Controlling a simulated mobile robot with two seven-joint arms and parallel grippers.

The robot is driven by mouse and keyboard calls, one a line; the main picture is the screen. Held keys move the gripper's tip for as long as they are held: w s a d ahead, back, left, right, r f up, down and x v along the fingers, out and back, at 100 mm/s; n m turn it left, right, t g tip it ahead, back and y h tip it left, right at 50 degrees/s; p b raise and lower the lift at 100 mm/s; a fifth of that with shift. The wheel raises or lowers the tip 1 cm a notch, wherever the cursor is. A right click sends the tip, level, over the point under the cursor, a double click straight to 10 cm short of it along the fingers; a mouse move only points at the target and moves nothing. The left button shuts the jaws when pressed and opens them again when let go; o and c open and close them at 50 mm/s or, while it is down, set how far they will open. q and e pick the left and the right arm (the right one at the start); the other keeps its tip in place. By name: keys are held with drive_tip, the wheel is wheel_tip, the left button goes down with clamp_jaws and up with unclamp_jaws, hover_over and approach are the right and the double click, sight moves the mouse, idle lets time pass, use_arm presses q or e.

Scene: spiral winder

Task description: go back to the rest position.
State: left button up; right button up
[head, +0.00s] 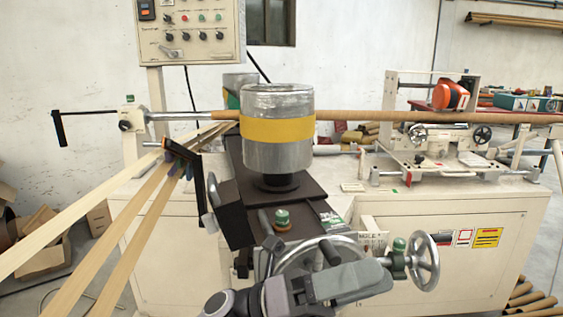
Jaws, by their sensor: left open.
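My left gripper (357,262) is at the bottom centre of the head view, grey and dark, on an arm that comes in from the lower left. It is open, with nothing seen between its fingers. It shows in front of the handwheels of the winder, and I cannot tell how far it is from them. The spiral winder (450,240) is a cream machine that fills the middle and right. A metal drum with a yellow band (278,130) stands upright on its dark plate. My right gripper is not in view.
A brown tube (400,117) runs from the drum to the right. A handwheel (424,259) with a green knob sticks out at the front. Pale strips (125,235) slant in from the lower left. A control panel (192,30) hangs above. Cardboard boxes lie on the left floor.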

use_arm(q)
drive_tip(key=w+a+f+n+t+y+p, duration=0.1)
drive_tip(key=w+a+f+n+t+y, duration=0.1)
drive_tip(key=a+f+n+t+y, duration=0.65)
drive_tip(key=w+a+f+n+t+y+p, duration=0.1)
drive_tip(key=w+a+f+n+t, duration=0.15)
drive_tip(key=n+t, duration=0.7)
drive_tip(key=w+a+f+n+t+y+p, duration=0.1)
drive_tip(key=w+a+f+n+t+y, duration=0.35)
drive_tip(key=n, duration=1.05)
drive_tip(key=s+a+f+n+g+y+p, duration=0.1)
drive_tip(key=s+a+f+n+g+y, duration=0.2)
drive_tip(key=s+a+f, duration=0.4)
drive_tip(key=s+a+f+n+g+y, duration=0.4)
drive_tip(key=s+a+f+n+g, duration=0.1)
drive_tip(key=s+f, duration=0.6)
wheel_tip(320, 180, down, 2)
drive_tip(key=shift+s+a+f+n+g+p, duration=0.15)
drive_tip(key=shift+a+n+g+p, duration=0.25)
drive_tip(key=shift+a+n, duration=0.55)
drive_tip(key=shift+a, duration=0.1)
